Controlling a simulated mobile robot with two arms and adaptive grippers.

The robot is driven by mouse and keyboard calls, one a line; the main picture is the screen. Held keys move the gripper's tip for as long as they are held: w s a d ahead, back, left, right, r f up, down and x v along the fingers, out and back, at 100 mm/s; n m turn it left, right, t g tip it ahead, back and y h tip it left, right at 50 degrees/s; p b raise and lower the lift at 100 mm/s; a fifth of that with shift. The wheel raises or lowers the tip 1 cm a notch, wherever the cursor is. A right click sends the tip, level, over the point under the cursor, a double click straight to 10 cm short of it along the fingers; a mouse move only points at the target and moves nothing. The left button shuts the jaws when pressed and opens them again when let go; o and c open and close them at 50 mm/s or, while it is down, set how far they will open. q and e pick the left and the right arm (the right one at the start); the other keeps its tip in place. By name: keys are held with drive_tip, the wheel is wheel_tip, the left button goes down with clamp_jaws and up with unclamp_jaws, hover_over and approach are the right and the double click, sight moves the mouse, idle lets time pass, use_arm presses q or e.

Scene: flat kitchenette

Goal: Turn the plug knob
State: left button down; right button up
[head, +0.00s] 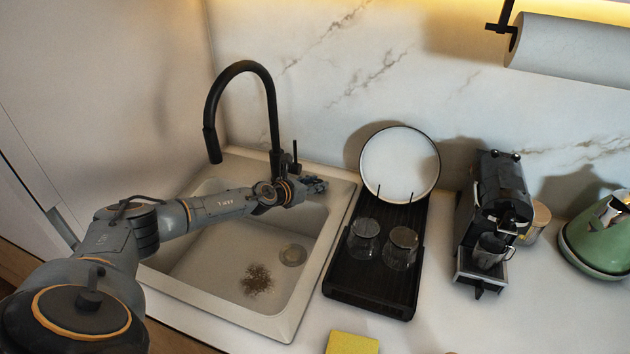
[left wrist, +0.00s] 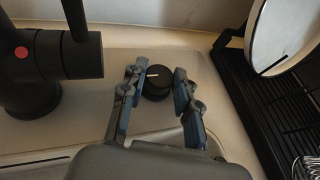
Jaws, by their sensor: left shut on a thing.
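The plug knob (left wrist: 157,84) is a round black knob with a white line on top, on the sink's back rim, right of the faucet in the left wrist view. My left gripper (left wrist: 160,82) has its two fingers on either side of the knob and is shut on it. In the head view my left arm reaches over the sink and the left gripper (head: 314,185) is at the rim's back right corner, hiding the knob there. My right gripper is in neither view.
The black faucet (head: 272,110) stands just left of my gripper. The beige sink (head: 210,265) has a drain (head: 292,255) and brown crumbs (head: 257,280). To the right are a black dish rack (head: 365,290) with a plate (head: 400,160) and glasses, then a coffee machine (head: 497,200).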

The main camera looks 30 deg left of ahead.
use_arm(q)
drive_tip(key=n+y+p, duration=0.1)
drive_tip(key=p, duration=0.2)
drive_tip(key=n+y+p, duration=0.1)
drive_tip(key=p, duration=0.2)
drive_tip(key=n+y+p, duration=0.1)
drive_tip(key=y+p, duration=0.1)
drive_tip(key=p, duration=0.1)
drive_tip(key=shift+d+r+n, duration=0.3)
drive_tip(key=shift+d, duration=0.05)
drive_tip(key=shift+f+n+y+p, duration=0.1)
drive_tip(key=shift+n+y+p, duration=0.3)
drive_tip(key=shift+y+p, duration=0.1)
drive_tip(key=shift+d+f+n+g+y, duration=0.1)
drive_tip(key=shift+f+n+g+y, duration=0.05)
drive_tip(key=shift+n+g+y, duration=0.3)
drive_tip(key=shift+w+f+n+g+y, duration=0.1)
drive_tip(key=shift+n+g+y, duration=0.25)
drive_tip(key=shift+n+y, duration=0.55)
drive_tip(key=shift+d+n+g+y+b, duration=0.15)
drive_tip(key=shift+n+g+y+b, duration=0.4)
drive_tip(key=shift+n+g+y, duration=0.7)
drive_tip(key=shift+w+n+y, duration=0.1)
drive_tip(key=shift+n+y, duration=0.2)
drive_tip(key=shift+y, duration=0.1)
drive_tip(key=c, duration=1.3)
unclamp_jaws()
